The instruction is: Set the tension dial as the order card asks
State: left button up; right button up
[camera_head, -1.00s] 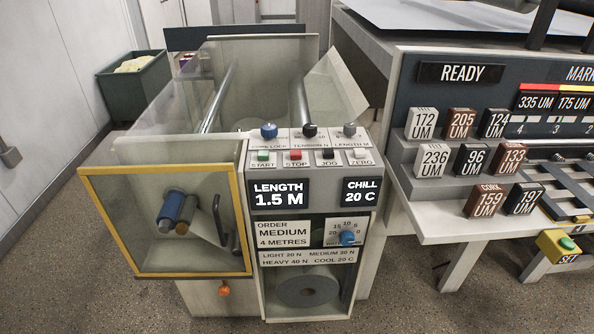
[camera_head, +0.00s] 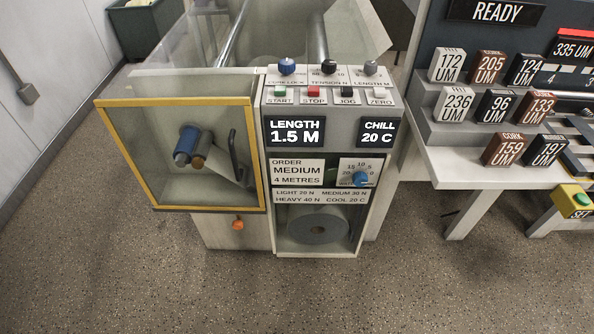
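The tension dial (camera_head: 329,67) is a black knob on top of the machine, labelled TENSION N, with a small scale around it. Its exact setting is too small to tell. The order card (camera_head: 298,172) on the machine's front reads ORDER MEDIUM, 4 METRES. A strip (camera_head: 320,194) below it reads LIGHT 20 N, MEDIUM 30 N, HEAVY 40 N, COOL 20 C. The core lock knob (camera_head: 287,67) is blue and left of the dial; the grey length knob (camera_head: 371,67) is right of it. Neither of my grippers is in view.
START, STOP, JOG and ZERO buttons sit just below the knobs. Displays show LENGTH 1.5 M (camera_head: 295,131) and CHILL 20 C (camera_head: 379,133). A yellow-framed clear door (camera_head: 258,150) stands at left. A bench (camera_head: 450,175) with labelled blocks is at right. The floor in front is clear.

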aim_at(329, 67)
jog(key=i+z, duration=0.1)
jog(key=z, duration=0.25)
jog(key=i+z, duration=0.1)
jog(key=z, duration=0.25)
jog(key=i+j+z, duration=0.1)
jog(key=z, duration=0.3)
